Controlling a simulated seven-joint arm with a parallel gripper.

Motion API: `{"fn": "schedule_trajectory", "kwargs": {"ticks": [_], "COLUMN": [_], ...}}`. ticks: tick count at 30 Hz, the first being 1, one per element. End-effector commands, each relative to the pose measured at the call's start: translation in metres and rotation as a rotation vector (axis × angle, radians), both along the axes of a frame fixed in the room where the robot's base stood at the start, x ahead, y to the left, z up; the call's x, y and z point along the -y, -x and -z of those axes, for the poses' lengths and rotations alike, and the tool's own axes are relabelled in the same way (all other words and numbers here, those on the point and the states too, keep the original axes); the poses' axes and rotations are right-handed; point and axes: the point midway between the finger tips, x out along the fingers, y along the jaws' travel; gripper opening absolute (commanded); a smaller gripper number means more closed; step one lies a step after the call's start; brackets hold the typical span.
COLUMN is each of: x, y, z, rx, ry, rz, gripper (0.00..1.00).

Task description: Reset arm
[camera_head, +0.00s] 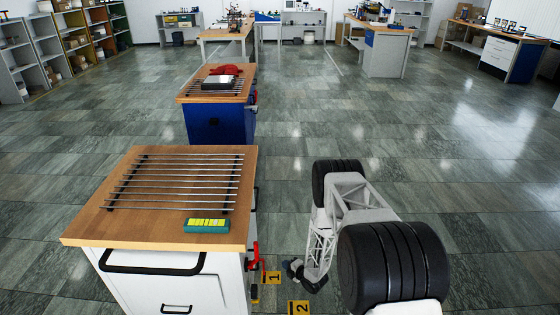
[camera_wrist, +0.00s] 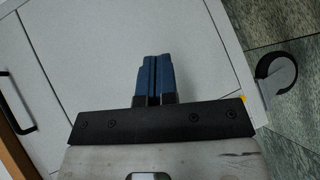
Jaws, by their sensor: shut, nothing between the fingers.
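My arm is extended low beside the front white cart (camera_head: 165,280), over the floor on the cart's right. My gripper (camera_wrist: 153,62) shows in the wrist view with its two blue fingers together and nothing between them. The fingers point at a plain white panel of a cabinet. How far they are from the panel I cannot tell. In the head view a dark part at the arm's lower end (camera_head: 300,272) hangs near the cart's right side; the fingers are not clear there.
A rack of metal rods (camera_head: 180,180) and a green-yellow box (camera_head: 207,225) lie on the wooden top. A red part (camera_head: 255,262) is on the cart's right side. A blue cart (camera_head: 218,123) stands behind. A caster wheel (camera_wrist: 275,74) shows near my gripper. The floor to the right is clear.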

Motion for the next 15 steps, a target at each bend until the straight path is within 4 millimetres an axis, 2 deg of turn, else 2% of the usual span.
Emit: {"fn": "schedule_trajectory", "kwargs": {"ticks": [1,7,15], "x": [0.002,0.014,0.031], "y": [-0.01,-0.038,-0.064], "z": [-0.017,-0.072,-0.149], "rx": [-0.013,-0.079,-0.169], "ry": [0.006,0.026,0.038], "rz": [0.017,0.092,0.205], "gripper": [0.0,0.0,0.0]}}
